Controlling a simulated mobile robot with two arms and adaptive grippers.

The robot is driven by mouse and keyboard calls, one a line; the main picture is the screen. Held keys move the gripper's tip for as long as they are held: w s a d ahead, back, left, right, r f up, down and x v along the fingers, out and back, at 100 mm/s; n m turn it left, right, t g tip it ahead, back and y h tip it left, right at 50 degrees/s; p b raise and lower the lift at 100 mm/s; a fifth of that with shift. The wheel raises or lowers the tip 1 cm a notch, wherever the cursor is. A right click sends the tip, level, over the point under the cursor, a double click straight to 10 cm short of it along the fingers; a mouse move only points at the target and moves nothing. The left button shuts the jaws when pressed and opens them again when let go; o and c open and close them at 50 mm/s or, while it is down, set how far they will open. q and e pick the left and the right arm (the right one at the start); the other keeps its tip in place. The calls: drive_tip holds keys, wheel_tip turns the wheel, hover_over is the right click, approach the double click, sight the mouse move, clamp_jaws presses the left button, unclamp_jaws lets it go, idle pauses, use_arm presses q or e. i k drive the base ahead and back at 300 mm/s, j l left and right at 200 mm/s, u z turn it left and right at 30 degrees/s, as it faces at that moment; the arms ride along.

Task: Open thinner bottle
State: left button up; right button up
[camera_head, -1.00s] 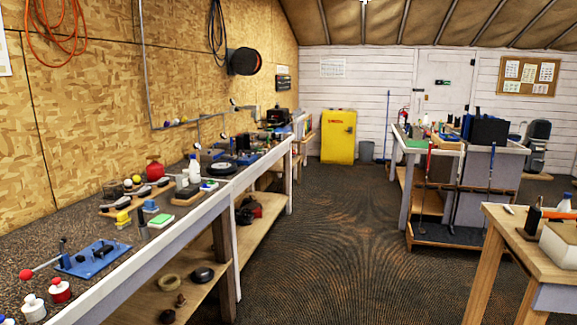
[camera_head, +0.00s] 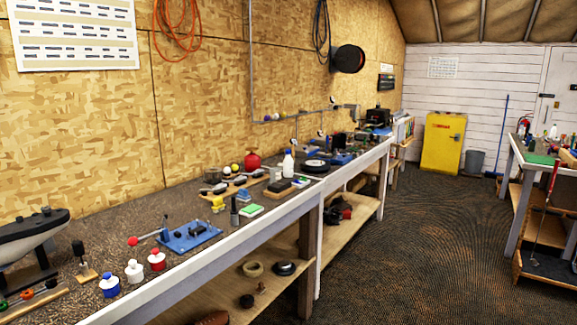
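A white bottle (camera_head: 288,165) stands upright on the long workbench (camera_head: 180,196) along the left wall. Its label is too small to read, so I cannot tell whether it is the thinner bottle. Nearer on the same bench stand three small containers: a blue one (camera_head: 109,287), a white one with a white cap (camera_head: 134,272) and a red and white one (camera_head: 157,261). Their labels are also unreadable. Neither of my grippers is in view.
A blue fixture with a red-knobbed lever (camera_head: 190,237) and a red round container (camera_head: 253,160) are on the bench. A lower shelf (camera_head: 275,262) holds several items. A yellow cabinet (camera_head: 441,143) stands at the back. The floor (camera_head: 415,235) to the right is clear.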

sight(287, 160)
drive_tip(key=i+l+u, duration=0.15)
drive_tip(key=u, duration=0.2)
drive_tip(key=i+l+u, duration=0.15)
drive_tip(key=u, duration=0.15)
drive_tip(key=i+l+u, duration=0.1)
drive_tip(key=l, duration=0.25)
drive_tip(key=i+l+u, duration=0.1)
drive_tip(key=i+l, duration=0.35)
drive_tip(key=l, duration=0.2)
drive_tip(key=i+l+u, duration=0.15)
drive_tip(key=l, duration=0.25)
drive_tip(key=i+l+u, duration=0.1)
drive_tip(key=l, duration=0.25)
drive_tip(key=i+l+u, duration=0.1)
drive_tip(key=i+l, duration=0.15)
drive_tip(key=l, duration=0.15)
